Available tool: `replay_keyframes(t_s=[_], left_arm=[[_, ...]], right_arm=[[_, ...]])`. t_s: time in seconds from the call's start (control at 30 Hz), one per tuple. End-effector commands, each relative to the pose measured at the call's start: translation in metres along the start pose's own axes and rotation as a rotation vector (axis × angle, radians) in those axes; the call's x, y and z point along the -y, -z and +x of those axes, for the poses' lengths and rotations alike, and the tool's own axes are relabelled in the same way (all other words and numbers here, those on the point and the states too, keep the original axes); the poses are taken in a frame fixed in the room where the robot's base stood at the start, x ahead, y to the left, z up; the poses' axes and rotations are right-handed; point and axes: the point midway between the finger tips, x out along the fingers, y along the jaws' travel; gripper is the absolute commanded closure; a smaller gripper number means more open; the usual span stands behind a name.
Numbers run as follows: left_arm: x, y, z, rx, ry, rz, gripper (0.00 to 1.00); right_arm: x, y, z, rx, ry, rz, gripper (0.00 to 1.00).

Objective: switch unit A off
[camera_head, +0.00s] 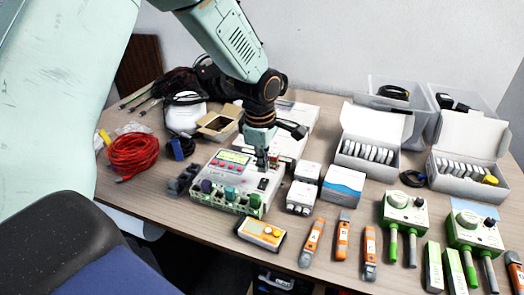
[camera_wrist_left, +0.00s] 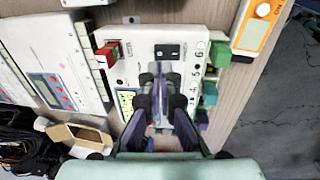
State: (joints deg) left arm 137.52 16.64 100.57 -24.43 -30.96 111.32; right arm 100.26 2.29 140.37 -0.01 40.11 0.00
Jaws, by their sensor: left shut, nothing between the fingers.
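A white control box (camera_head: 222,192) with a red-buttoned panel and coloured plugs along its front sits mid-table; its name is too small to read surely, so I cannot confirm it is unit A. A black rocker switch (camera_head: 263,184) is on its top right; it also shows in the left wrist view (camera_wrist_left: 167,50). I cannot tell the switch's position. My left gripper (camera_head: 262,163) is shut and empty, pointing down over the box beside the switch. In the left wrist view its fingertips (camera_wrist_left: 160,80) are just below the switch; contact is unclear. My right gripper is not in view.
A second panelled box (camera_head: 282,145) stands behind. An orange meter (camera_head: 262,232) lies in front. White modules (camera_head: 302,196) and a blue-white carton (camera_head: 343,186) stand close on the right. Red cable (camera_head: 132,155) is coiled at left.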

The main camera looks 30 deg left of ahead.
Motion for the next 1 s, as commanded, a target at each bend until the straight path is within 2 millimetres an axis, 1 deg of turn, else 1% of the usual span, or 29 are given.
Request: replay_keyframes(t_s=[0.03, 0.1, 0.2, 0.3, 0.7, 0.87, 1.0], left_arm=[[0.001, 0.0, 0.011, -0.001, 0.002, 0.0, 1.0], [0.001, 0.0, 0.02, -0.001, 0.001, 0.0, 1.0], [0.0, 0.0, 0.031, -0.001, 0.001, 0.0, 1.0], [0.0, 0.0, 0.036, 0.0, -0.001, 0.0, 1.0], [0.0, 0.0, 0.038, 0.0, -0.001, 0.0, 1.0], [-0.001, 0.0, 0.041, -0.001, 0.002, 0.0, 1.0], [-0.002, 0.0, 0.043, -0.001, 0.0, 0.0, 1.0]], right_arm=[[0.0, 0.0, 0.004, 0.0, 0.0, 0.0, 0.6], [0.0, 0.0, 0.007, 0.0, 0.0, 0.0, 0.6], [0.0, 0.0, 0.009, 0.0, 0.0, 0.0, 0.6], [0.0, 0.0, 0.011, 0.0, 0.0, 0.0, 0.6], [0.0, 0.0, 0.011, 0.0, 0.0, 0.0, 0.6], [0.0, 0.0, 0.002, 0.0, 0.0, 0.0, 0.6], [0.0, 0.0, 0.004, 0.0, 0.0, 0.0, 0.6]])
